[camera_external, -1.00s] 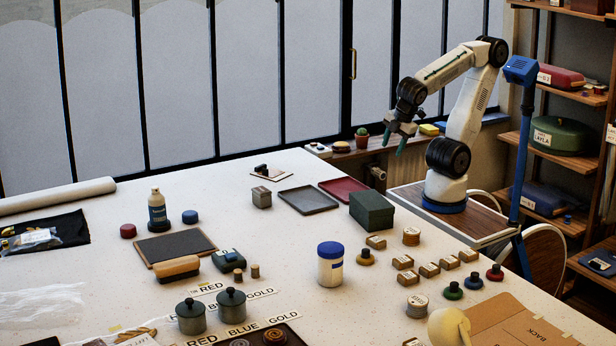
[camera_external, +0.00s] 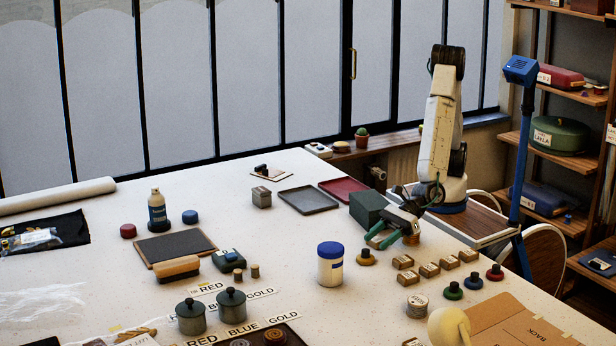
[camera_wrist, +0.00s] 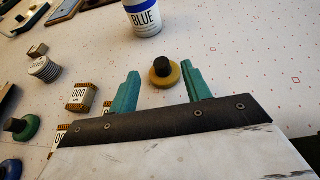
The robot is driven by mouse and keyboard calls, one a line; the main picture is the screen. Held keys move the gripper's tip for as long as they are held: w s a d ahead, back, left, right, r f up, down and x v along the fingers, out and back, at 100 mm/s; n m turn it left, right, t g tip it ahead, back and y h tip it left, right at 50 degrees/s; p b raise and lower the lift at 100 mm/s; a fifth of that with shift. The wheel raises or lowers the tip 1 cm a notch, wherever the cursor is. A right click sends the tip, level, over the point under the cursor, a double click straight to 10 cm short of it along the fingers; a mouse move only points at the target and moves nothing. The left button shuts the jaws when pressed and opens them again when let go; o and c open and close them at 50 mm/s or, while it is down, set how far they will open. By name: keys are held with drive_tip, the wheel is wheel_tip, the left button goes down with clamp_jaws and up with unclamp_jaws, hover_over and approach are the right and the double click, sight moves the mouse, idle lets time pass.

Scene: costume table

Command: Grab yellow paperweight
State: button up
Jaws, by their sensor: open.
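The yellow paperweight (camera_external: 366,258) is a round yellow disc with a black knob, standing on the white table. In the wrist view the yellow paperweight (camera_wrist: 164,73) lies ahead of and between the two teal fingertips, apart from both. My gripper (camera_external: 376,238) is open and low over the table, just behind the paperweight, beside the dark green box. In the wrist view my gripper (camera_wrist: 160,80) is empty, its fingers spread wider than the paperweight. Nothing hides the paperweight there.
A white jar with a blue lid (camera_external: 330,264) stands left of the paperweight; its BLUE label shows in the wrist view (camera_wrist: 143,18). The dark green box (camera_external: 370,207) is close behind my gripper. Small labelled blocks (camera_external: 403,262) and green, blue and red knobbed weights (camera_external: 494,273) stand to the right.

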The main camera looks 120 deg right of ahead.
sight(361, 259)
drive_tip(key=x, duration=0.7)
drive_tip(key=shift+w+d+f, duration=0.1)
drive_tip(key=shift+w+f, duration=0.1)
drive_tip(key=shift+f, duration=0.15)
clamp_jaws()
